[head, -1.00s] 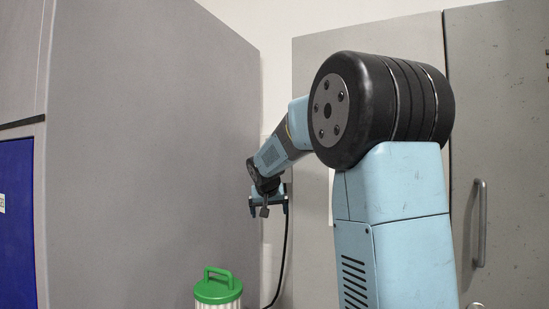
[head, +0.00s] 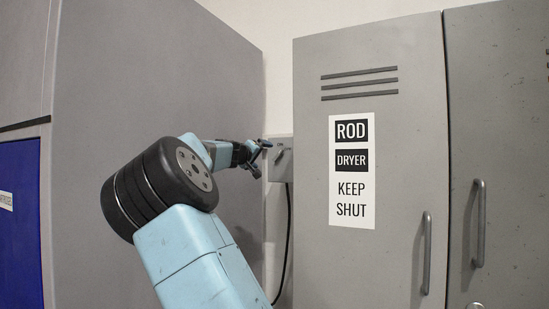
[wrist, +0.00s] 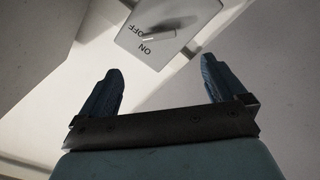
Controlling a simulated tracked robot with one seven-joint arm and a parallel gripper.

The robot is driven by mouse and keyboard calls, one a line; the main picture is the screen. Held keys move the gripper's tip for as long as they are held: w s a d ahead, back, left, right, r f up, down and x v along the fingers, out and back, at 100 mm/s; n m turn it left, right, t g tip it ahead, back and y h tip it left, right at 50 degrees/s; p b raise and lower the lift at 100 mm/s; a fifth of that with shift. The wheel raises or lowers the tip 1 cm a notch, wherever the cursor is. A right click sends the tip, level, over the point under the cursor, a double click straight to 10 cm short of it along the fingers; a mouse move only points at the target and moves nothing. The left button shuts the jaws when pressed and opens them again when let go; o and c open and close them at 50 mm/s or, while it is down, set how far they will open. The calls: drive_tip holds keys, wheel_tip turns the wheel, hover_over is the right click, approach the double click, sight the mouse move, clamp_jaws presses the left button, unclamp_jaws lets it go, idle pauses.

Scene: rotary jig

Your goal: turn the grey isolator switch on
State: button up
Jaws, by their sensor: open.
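The grey isolator switch (head: 281,174) is a small box on the back wall, between the tall grey cabinet side and the dryer door. In the wrist view its face (wrist: 187,12) shows upside down, with OFF and ON lettering.
A tall grey cabinet side (head: 215,60) stands close on the left of my arm. The grey door with the ROD DRYER sign (head: 352,172) and a bar handle (head: 426,253) is to the right. A black cable (head: 289,235) hangs below the switch.

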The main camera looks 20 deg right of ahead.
sight(277, 156)
drive_tip(key=shift+x, duration=6.9)
drive_tip(key=c, duration=1.1)
